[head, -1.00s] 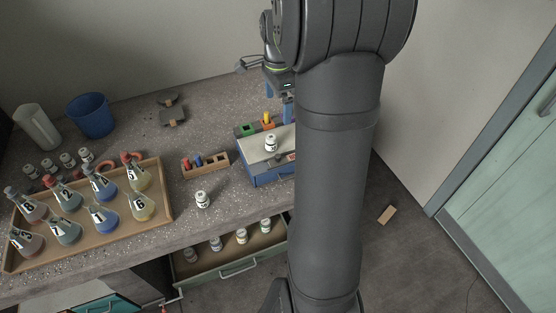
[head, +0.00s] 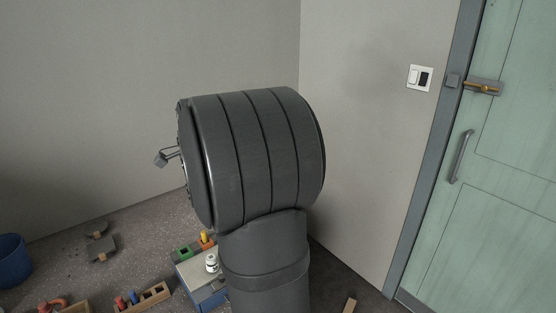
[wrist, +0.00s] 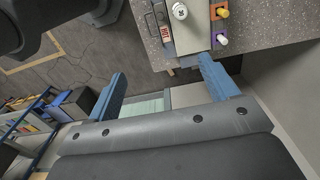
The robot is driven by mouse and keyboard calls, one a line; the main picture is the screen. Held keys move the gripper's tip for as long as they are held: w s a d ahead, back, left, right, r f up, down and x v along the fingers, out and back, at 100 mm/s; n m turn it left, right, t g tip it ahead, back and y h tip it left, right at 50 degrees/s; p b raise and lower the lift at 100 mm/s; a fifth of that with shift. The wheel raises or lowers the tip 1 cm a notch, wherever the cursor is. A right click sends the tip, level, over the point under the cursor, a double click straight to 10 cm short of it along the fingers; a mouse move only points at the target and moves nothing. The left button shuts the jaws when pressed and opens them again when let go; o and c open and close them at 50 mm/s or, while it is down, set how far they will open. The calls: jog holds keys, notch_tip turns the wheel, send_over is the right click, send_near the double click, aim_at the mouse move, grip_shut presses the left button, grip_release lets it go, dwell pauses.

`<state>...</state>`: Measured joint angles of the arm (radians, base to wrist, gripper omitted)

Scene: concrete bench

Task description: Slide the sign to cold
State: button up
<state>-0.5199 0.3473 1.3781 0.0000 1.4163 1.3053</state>
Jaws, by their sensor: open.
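The sign (wrist: 165,32) is a small plate with a red face that appears to read HOT, on the side of a blue box with a pale lid. It shows at the top of the wrist view; in the head view my arm hides it. The box (head: 188,272) is partly visible beside my arm in the head view. My gripper (wrist: 162,70) has two blue fingers spread apart with nothing between them. The sign lies beyond the fingertips, apart from them. The head view does not show the fingers.
Green (head: 184,252) and orange (head: 207,242) holders sit at the box's back. A small wooden rack (head: 142,298) and a blue bucket (head: 12,260) stand left. A green door (head: 500,200) is at right.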

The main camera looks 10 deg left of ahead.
jog(key=shift+f, duration=0.15)
jog(key=c, duration=0.7)
jog(key=shift+n+t+h, duration=0.5)
jog(key=shift+n+h, duration=0.4)
jog(key=f, duration=0.2)
jog(key=s+a+f, duration=0.1)
jog(key=f, duration=0.2)
jog(key=shift+s+a+f, duration=0.15)
jog(key=shift+a+f, duration=0.05)
jog(key=shift+f, duration=0.1)
grip_shut()
jog(key=s+a+f+n+t, duration=0.3)
jog(key=f+n, duration=0.3)
jog(key=f, duration=0.2)
jog(key=s+a+f+n+t, duration=0.3)
jog(key=s+f+n, duration=0.3)
jog(key=f, duration=0.3)
jog(key=shift+s+a+h, duration=0.15)
jog(key=shift+a+h, duration=0.15)
